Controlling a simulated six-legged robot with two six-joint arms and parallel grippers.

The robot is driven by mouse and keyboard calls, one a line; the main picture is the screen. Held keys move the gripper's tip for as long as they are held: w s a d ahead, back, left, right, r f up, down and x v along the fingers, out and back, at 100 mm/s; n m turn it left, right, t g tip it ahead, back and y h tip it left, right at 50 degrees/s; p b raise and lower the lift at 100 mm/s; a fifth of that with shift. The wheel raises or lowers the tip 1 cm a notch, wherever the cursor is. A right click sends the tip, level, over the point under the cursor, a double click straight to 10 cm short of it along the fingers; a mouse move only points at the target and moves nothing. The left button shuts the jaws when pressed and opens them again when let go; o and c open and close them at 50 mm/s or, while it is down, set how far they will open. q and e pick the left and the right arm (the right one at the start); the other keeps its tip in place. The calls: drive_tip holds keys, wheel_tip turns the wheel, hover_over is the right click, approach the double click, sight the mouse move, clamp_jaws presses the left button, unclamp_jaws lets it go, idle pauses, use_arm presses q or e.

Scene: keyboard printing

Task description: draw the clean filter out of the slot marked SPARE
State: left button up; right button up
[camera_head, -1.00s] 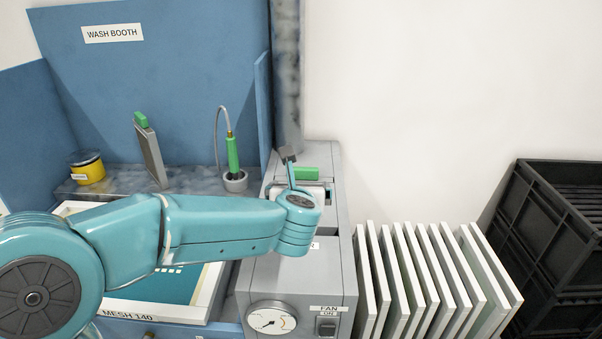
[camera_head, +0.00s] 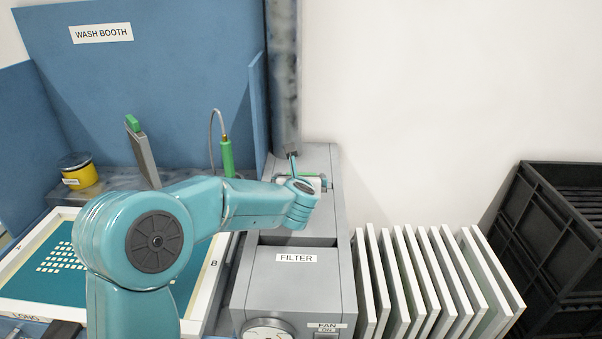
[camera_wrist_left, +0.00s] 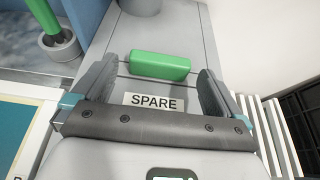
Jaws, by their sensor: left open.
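The green handle (camera_wrist_left: 160,66) of the clean filter stands up behind the SPARE label (camera_wrist_left: 153,102) on top of the grey housing. The filter's body is hidden in the slot. My left gripper (camera_wrist_left: 157,70) is open, one finger on each side of the handle, with visible gaps to both ends. I cannot tell how far its fingertips are above the housing. In the head view, the handle (camera_head: 303,174) is a thin green strip, largely hidden behind my left gripper (camera_head: 297,168). My right gripper is not in view.
A grey duct (camera_head: 284,80) rises just behind the slot. A cover marked FILTER (camera_head: 262,280) lies in front. White frames (camera_head: 420,270) stand in a row to the right, beside black crates (camera_head: 555,240). A green-topped panel (camera_head: 143,158) leans in the wash booth.

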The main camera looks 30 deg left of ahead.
sight(301, 173)
use_arm(q)
drive_tip(key=x, duration=0.4)
drive_tip(key=shift+w+a+p, duration=0.1)
drive_tip(key=shift+w+p, duration=0.1)
drive_tip(key=shift+p, duration=0.15)
drive_tip(key=shift+w+f, duration=0.1)
drive_tip(key=shift+w, duration=0.1)
drive_tip(key=shift+c, duration=0.3)
drive_tip(key=c, duration=1.2)
wheel_tip(301, 173, up, 22)
drive_tip(key=p, duration=1.6)
drive_tip(key=shift+f, duration=0.15)
